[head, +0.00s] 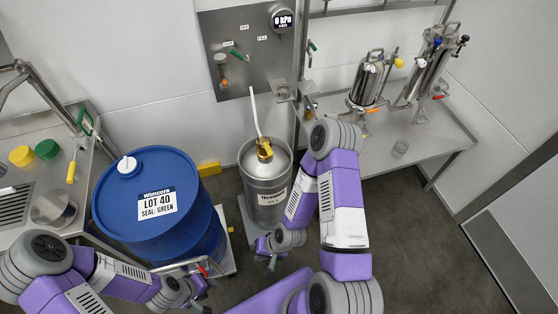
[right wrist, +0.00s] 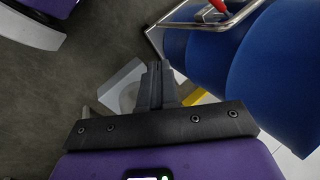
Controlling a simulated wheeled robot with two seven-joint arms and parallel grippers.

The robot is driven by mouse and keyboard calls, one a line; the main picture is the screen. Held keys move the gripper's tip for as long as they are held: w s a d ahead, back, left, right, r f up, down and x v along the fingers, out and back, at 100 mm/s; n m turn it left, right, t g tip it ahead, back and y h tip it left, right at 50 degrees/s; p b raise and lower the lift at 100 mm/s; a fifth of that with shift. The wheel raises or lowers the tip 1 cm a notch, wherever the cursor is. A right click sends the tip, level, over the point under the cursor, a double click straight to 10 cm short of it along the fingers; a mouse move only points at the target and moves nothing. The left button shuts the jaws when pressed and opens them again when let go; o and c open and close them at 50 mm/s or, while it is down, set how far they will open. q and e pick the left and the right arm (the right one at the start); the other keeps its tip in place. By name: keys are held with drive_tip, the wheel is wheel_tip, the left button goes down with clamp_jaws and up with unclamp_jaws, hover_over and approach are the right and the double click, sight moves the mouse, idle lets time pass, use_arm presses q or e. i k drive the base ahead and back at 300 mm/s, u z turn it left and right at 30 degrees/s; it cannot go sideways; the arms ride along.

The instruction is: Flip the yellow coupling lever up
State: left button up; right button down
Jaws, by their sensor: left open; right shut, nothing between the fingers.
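A steel keg (head: 262,205) with a printed label stands in the middle of the head view. On its top is a brass-yellow coupling (head: 264,149) with a pale hose rising from it. The coupling's lever is too small for me to tell its position. My right gripper (head: 272,264) hangs low in front of the keg, below the coupling and apart from it. In the right wrist view its fingers (right wrist: 156,86) are together and empty. My left gripper (head: 204,287) is open, low near the front of the blue drum's cart; its fingers are hard to make out.
A blue drum (head: 120,222) labelled LOT 40 stands left of the keg on a cart with a metal handle (right wrist: 245,18) and red lever (right wrist: 213,7). A yellow block (head: 209,169) lies behind it. A bench (head: 440,138) with steel filters stands right. The floor (head: 420,255) at right is clear.

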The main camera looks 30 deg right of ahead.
sight(267, 148)
drive_tip(key=k, duration=0.45)
drive_tip(key=z, duration=1.55)
drive_tip(key=i, duration=0.85)
drive_tip(key=u, duration=2.2)
